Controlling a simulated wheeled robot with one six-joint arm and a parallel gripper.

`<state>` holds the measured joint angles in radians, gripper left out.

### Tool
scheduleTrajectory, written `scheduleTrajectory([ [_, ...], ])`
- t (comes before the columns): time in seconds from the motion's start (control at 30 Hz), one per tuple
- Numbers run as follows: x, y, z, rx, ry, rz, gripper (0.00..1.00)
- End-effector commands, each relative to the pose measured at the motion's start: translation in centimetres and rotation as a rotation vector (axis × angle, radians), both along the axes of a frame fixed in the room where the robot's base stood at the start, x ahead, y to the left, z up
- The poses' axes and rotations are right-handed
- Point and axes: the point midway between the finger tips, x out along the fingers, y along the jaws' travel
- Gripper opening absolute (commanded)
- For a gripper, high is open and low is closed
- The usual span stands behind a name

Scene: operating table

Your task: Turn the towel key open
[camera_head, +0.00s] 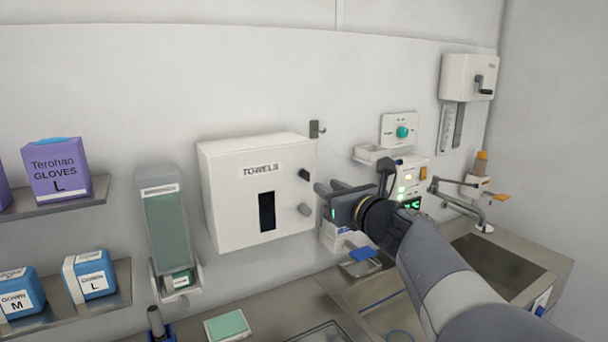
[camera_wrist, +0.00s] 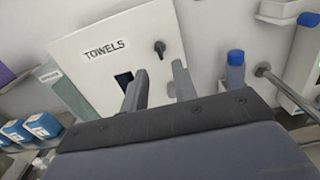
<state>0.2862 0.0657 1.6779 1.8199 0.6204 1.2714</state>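The white towel dispenser (camera_head: 225,195), labelled TOWELS, hangs on the wall with a dark slot in its front; it also shows in the wrist view (camera_wrist: 95,75). A small dark key (camera_head: 304,174) sticks out near its right front edge. In the wrist view the key (camera_wrist: 160,46) shows a round base and a short handle, just beyond the fingertips. A grey knob (camera_head: 305,210) sits below the key. My gripper (camera_head: 327,186) is just right of the dispenser. In the wrist view my gripper (camera_wrist: 160,67) has its fingers apart with nothing between them. The key appears untouched.
A soap-like dispenser (camera_head: 165,220) hangs left of the towel box, with shelves of glove and gown boxes (camera_head: 57,170) farther left. A steel counter with a sink (camera_head: 497,262) and tap lies below right. A small hook (camera_head: 317,129) is on the wall above.

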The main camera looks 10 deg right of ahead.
Motion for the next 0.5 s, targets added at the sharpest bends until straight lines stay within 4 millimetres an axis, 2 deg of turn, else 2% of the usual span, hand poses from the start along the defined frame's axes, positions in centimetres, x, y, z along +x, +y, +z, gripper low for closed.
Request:
scheduleTrajectory([
  [0.1,2.2,0.8,0.1,0.0,0.002,0.004,0.27],
  [0.3,5.4,1.9,0.0,-0.001,0.002,0.004,0.27],
  [0.5,7.3,2.5,0.0,-0.002,0.002,0.003,0.27],
])
